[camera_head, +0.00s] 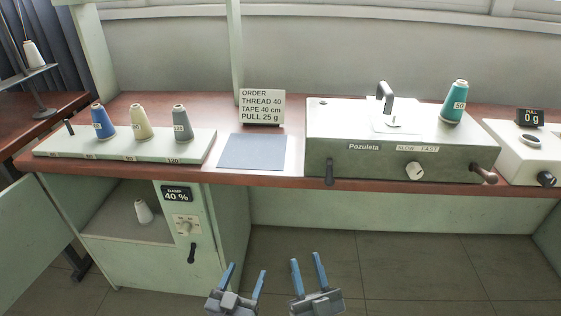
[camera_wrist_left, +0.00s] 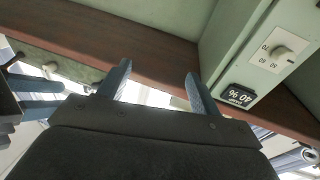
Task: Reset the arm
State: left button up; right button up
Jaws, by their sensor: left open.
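My left gripper (camera_head: 247,269) is low in the head view, in front of the bench over the floor. Its two blue fingers are apart with nothing between them. In the left wrist view my left gripper (camera_wrist_left: 157,70) is also open and empty. My right gripper (camera_head: 306,259) is just to its right in the head view, fingers up and apart, holding nothing. Blue fingers of my right gripper (camera_wrist_left: 38,95) show at the left of the wrist view. Both grippers are apart from the bench and everything on it. My upper arm links are out of view.
The wooden bench (camera_head: 270,178) carries a spool rack (camera_head: 187,153) with several spools, a blue mat (camera_head: 253,152), an order sign (camera_head: 262,107), a Pozuleta machine (camera_head: 450,160) and a pull gauge (camera_head: 515,170). An open cabinet (camera_head: 190,265) stands below left. Floor (camera_head: 410,265) is clear at right.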

pick_arm(q)
jog(key=shift+s+d+r+t+h, duration=1.35)
jog(key=shift+r+t, duration=1.65)
jog(key=shift+r, duration=1.15)
jog(key=s+a+g+y+p, duration=0.3)
jog(key=s+g+p, duration=0.5)
jog(key=g+p, duration=0.3)
jog(key=s+a+f+g+y+p, duration=0.1)
jog(key=s+a+g+y+p, duration=0.2)
jog(key=s+a+g+p, duration=0.2)
jog(key=s+g+p, duration=0.3)
jog(key=g+p, duration=0.2)
jog(key=p, duration=0.2)
jog(key=shift+s+f+g+p, duration=0.15)
jog(key=shift+f+g+p, duration=0.15)
jog(key=shift+g, duration=0.1)
pick_arm(e)
jog(key=s+d+g+h, duration=0.2)
jog(key=s+d+g, duration=0.2)
jog(key=s+g, duration=0.4)
jog(key=s+d+f+g+h, duration=0.1)
jog(key=s+d+g+h, duration=0.2)
jog(key=s+g, duration=0.5)
jog(key=d+g, duration=0.1)
jog(key=g, duration=0.5)
jog(key=shift+s+h, duration=0.25)
jog(key=shift+h, duration=0.05)
